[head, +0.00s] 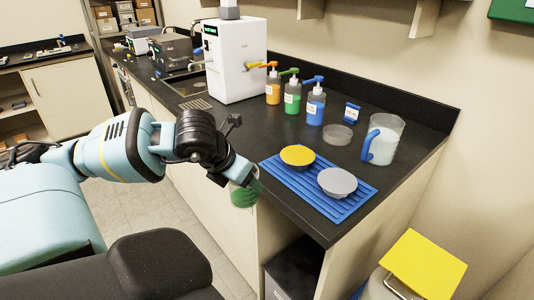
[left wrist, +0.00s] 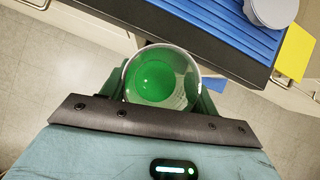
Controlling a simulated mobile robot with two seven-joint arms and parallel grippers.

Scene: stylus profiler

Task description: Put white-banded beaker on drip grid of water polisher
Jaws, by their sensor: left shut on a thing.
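My left gripper (head: 243,180) is shut on a clear beaker (head: 245,194) that looks green in its lower part. It is held off the counter's front edge, beside the blue mat. In the left wrist view the beaker (left wrist: 161,76) shows round and green between the fingers (left wrist: 162,92); I cannot make out a white band. The water polisher (head: 236,62) is a white box standing at the back of the counter, with its drip grid (head: 196,103), a small slatted plate, low at its front left. The grid looks empty. My right gripper is not in view.
A blue ribbed mat (head: 320,192) holds a yellow bowl (head: 297,155) and a grey bowl (head: 337,182). Orange, green and blue bottles (head: 293,95), a glass dish (head: 338,134) and a pitcher (head: 385,138) stand behind. Dark counter (head: 235,120) between grid and mat is clear.

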